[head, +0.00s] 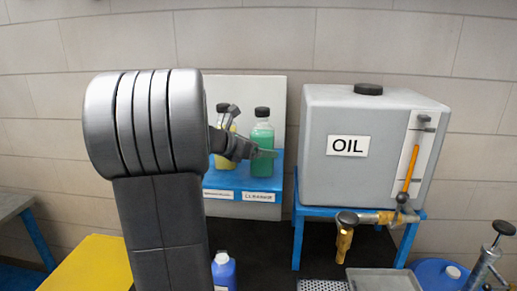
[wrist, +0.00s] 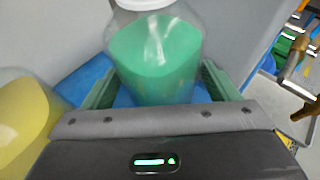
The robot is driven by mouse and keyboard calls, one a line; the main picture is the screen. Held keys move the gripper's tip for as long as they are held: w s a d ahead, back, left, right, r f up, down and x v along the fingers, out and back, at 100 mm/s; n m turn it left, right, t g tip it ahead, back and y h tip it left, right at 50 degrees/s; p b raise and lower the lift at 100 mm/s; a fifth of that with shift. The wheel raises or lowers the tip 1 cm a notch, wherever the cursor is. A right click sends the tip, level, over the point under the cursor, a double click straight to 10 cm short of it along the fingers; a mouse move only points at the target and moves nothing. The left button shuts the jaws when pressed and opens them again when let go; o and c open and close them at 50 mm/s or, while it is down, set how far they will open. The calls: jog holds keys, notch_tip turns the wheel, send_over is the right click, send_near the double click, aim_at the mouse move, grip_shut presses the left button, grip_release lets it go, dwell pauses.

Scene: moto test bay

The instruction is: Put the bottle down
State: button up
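The green bottle (head: 262,140) has a black cap and is upright at the blue shelf with the CLEANER label. My gripper (head: 250,150) reaches it from the left. In the wrist view the green bottle (wrist: 157,60) is between the two green fingers of my gripper (wrist: 157,75), whose tips meet its sides. I cannot tell whether its base rests on the shelf or is slightly above it. The blue shelf (head: 225,183) is partly hidden by my gripper and the bottles.
A yellow bottle (head: 224,157) stands close on the left, partly behind my gripper; it also shows in the wrist view (wrist: 22,120). The grey OIL tank (head: 325,175) on a blue stand is to the right. A blue bottle (head: 223,270) is below, beside my arm.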

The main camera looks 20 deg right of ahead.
jog(key=shift+r, duration=0.15)
jog(key=b+v, duration=0.1)
jog(key=v, duration=1.1)
jog(key=p+x, duration=0.1)
jog(key=x, duration=1.1)
jog(key=shift+d, duration=0.15)
jog(key=shift+r, duration=1.3)
